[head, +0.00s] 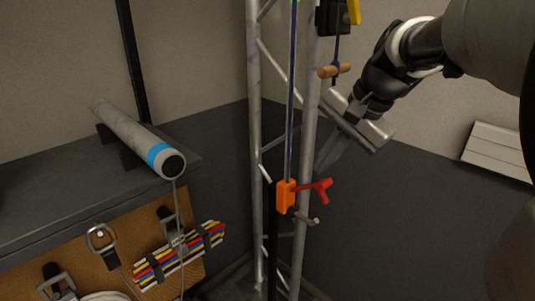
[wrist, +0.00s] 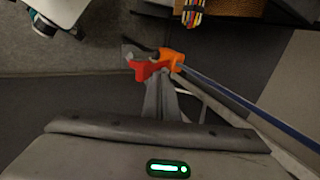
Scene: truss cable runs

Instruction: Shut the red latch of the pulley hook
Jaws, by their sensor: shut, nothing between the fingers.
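The pulley hook's orange body (head: 285,196) hangs on a blue rope beside the truss. Its red latch (head: 317,189) sticks out to the right of the body, with a forked outer end. A grey hook tip (head: 309,219) shows below the latch, with a gap between them. My gripper (head: 321,168) is shut and empty, its fingers pointing down to the left just above the latch. In the wrist view the fingers (wrist: 156,82) end close to the red latch (wrist: 148,69), beside the orange body (wrist: 172,58). I cannot tell if they touch.
The metal truss (head: 308,110) stands right behind the rope. A wooden toggle (head: 335,71) and a black block with a yellow lever (head: 353,12) are above. A bench with a grey cylinder (head: 140,137) and a bundle of coloured cables (head: 180,257) are at left.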

